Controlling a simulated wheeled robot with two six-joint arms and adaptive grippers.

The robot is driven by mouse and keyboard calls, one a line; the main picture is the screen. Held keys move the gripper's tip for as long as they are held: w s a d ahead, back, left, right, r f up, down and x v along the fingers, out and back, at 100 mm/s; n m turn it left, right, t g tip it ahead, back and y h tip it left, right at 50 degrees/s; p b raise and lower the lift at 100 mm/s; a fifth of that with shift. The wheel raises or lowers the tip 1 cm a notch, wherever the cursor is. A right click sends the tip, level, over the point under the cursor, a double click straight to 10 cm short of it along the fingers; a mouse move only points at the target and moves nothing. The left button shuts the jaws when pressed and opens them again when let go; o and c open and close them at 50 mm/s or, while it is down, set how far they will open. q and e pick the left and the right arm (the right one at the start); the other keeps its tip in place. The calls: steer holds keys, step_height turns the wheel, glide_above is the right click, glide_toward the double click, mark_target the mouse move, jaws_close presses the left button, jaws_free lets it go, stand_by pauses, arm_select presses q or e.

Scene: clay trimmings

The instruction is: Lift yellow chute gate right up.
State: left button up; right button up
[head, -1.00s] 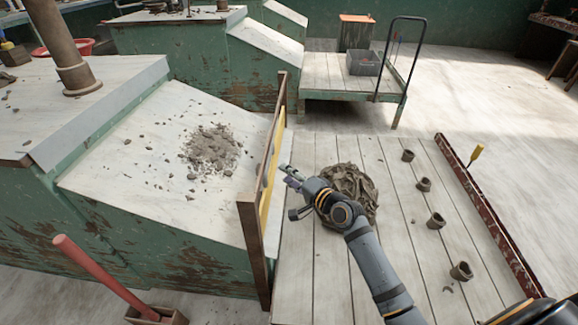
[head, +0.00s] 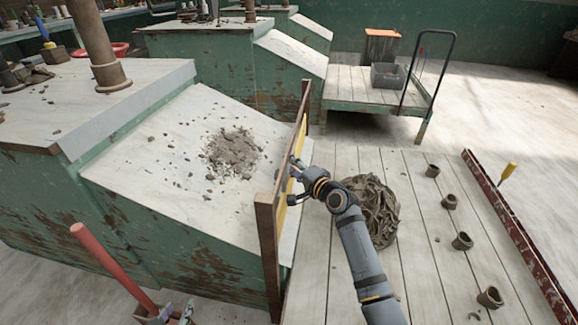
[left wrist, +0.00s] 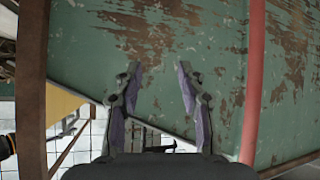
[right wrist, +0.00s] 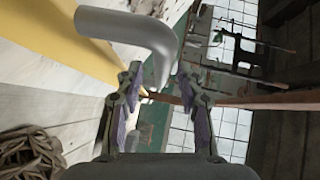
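The yellow chute gate (head: 281,218) is a thin panel in a brown wooden frame (head: 267,250) across the chute's lower end. The right wrist view shows its yellow face (right wrist: 75,45) and a bent grey handle (right wrist: 135,28). My right gripper (head: 294,165) is at the gate's outer face. In the right wrist view its open fingers (right wrist: 157,75) are on either side of the handle's end; contact is unclear. My left gripper (head: 178,309) shows only at the bottom edge, near the red lever (head: 112,262). Its fingers (left wrist: 158,80) are open and empty before the green chute side.
Clay crumbs (head: 232,152) lie on the white chute slope. A brown clay heap (head: 371,205) sits on the plank deck beside my right arm, with several small pots to its right. A cart (head: 365,92) with a grey bin (head: 388,76) stands behind.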

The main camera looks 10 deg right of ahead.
arm_select(q)
steer(key=w+r+t, duration=0.2)
steer(key=w+r, duration=0.1)
steer(key=r, duration=0.2)
steer(key=shift+w+a+t, duration=0.15)
steer(key=shift+w+t, duration=0.15)
steer(key=shift+t, duration=0.1)
arm_select(e)
steer(key=shift+x, duration=0.9)
arm_select(q)
steer(key=shift+r, duration=0.1)
arm_select(e)
jaws_close()
